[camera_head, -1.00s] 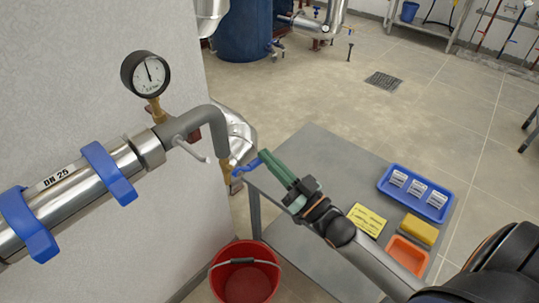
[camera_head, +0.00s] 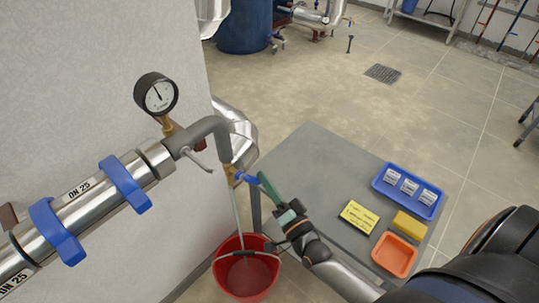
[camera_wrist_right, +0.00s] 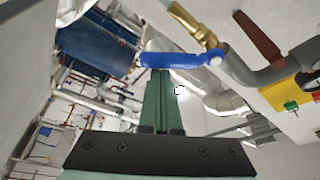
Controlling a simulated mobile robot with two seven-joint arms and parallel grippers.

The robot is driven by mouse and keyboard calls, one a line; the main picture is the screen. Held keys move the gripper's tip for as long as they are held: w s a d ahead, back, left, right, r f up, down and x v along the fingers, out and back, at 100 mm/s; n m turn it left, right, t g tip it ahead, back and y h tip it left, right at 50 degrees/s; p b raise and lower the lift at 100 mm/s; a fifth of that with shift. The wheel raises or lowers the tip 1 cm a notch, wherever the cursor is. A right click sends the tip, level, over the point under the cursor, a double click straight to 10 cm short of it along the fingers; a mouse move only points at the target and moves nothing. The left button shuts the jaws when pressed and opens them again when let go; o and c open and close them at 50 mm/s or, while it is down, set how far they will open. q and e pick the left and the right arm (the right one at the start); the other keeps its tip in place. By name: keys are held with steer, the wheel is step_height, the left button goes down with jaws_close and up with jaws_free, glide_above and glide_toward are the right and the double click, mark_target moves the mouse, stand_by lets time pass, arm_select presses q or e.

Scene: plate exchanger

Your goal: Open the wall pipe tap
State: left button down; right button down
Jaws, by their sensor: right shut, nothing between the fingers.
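The wall pipe tap (camera_head: 230,171) is a brass valve at the down-turned end of the grey pipe. Its blue lever (camera_head: 246,180) points right, roughly level. A thin pale stream (camera_head: 236,212) runs from the tap down into the red bucket (camera_head: 246,291). My right gripper (camera_head: 263,178) has green fingers, shut and empty, with their tips at the lever's free end. In the right wrist view the blue lever (camera_wrist_right: 168,60) lies across the fingertips (camera_wrist_right: 160,74), touching or very close; I cannot tell which. The brass body (camera_wrist_right: 196,24) is beyond. My left gripper is out of view.
A pressure gauge (camera_head: 156,94) stands on the pipe (camera_head: 92,208), which has blue clamps (camera_head: 125,184). A grey table (camera_head: 322,160) at right holds a blue tray (camera_head: 408,191), yellow sign (camera_head: 359,217), yellow sponge (camera_head: 409,226) and orange tray (camera_head: 394,255). Open floor lies behind.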

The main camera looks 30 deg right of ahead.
steer(key=m, duration=0.1)
steer(key=a+m+p, duration=0.1)
steer(key=f+m+g+h+p, duration=0.1)
steer(key=m, duration=0.1)
steer(key=shift+s+a, duration=0.3)
steer(key=shift+a, duration=0.1)
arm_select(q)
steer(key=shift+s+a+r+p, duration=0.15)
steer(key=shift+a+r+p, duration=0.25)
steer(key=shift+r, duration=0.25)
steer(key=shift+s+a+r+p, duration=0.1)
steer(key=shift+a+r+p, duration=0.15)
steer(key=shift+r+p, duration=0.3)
arm_select(e)
steer(key=m, duration=0.1)
steer(key=a+f+m+g, duration=0.1)
steer(key=m, duration=0.1)
steer(key=shift+s+a, duration=0.3)
steer(key=shift+a, duration=0.1)
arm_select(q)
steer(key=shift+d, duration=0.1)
arm_select(e)
steer(key=shift+w+d, duration=0.1)
steer(key=shift+d, duration=0.1)
